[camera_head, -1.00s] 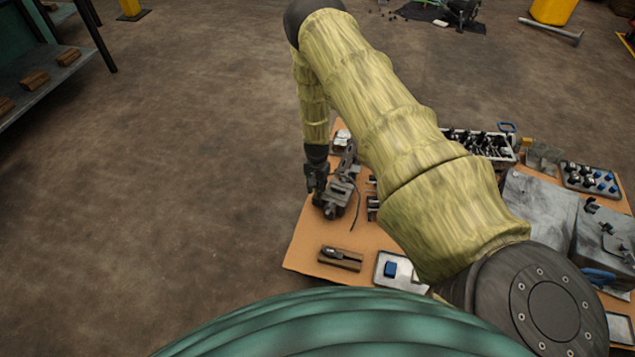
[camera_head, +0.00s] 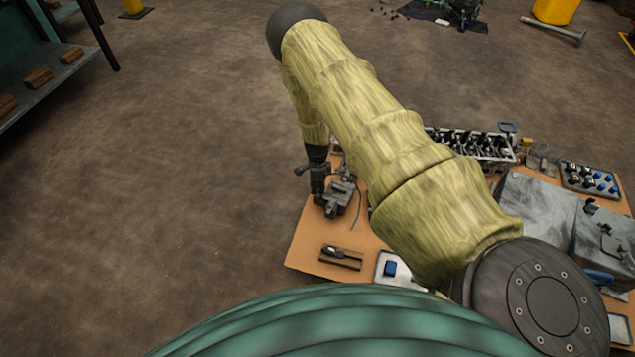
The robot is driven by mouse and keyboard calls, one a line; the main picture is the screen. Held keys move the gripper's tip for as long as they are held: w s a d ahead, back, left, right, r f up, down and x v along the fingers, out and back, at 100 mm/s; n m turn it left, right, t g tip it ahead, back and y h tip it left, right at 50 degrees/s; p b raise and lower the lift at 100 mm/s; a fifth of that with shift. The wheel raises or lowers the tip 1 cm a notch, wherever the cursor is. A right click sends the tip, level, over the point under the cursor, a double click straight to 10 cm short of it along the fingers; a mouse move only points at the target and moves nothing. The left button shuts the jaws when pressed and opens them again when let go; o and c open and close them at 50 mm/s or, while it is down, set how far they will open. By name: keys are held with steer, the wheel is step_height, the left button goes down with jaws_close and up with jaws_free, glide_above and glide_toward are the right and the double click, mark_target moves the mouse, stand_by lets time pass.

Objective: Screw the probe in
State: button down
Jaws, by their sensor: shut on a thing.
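My gripper (camera_head: 318,190) points down at the left side of the orange-brown table, beside a dark grey metal block or vise (camera_head: 339,194). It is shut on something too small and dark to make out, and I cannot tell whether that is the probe. A thin dark cable (camera_head: 357,213) hangs from the metal block toward the table. I cannot see any threaded hole, and my sleeved arm hides part of the table behind the block.
A wooden block with a dark tool (camera_head: 341,257) lies near the table's front left. A tray with a blue piece (camera_head: 390,268) is beside it. A cylinder head (camera_head: 472,146), grey boxes (camera_head: 538,208) and a tray of knobs (camera_head: 590,179) crowd the right.

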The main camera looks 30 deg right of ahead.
steer(key=m, duration=0.5)
steer(key=shift+w+d+r+m, duration=0.15)
steer(key=shift+w+d+m, duration=0.1)
steer(key=shift+m, duration=0.15)
stand_by(0.4)
steer(key=c, duration=1.3)
jaws_free()
steer(key=shift+r, duration=0.1)
steer(key=shift+a, duration=0.1)
steer(key=shift+s, duration=0.1)
step_height(320, 180, up, 12)
steer(key=shift+f, duration=0.1)
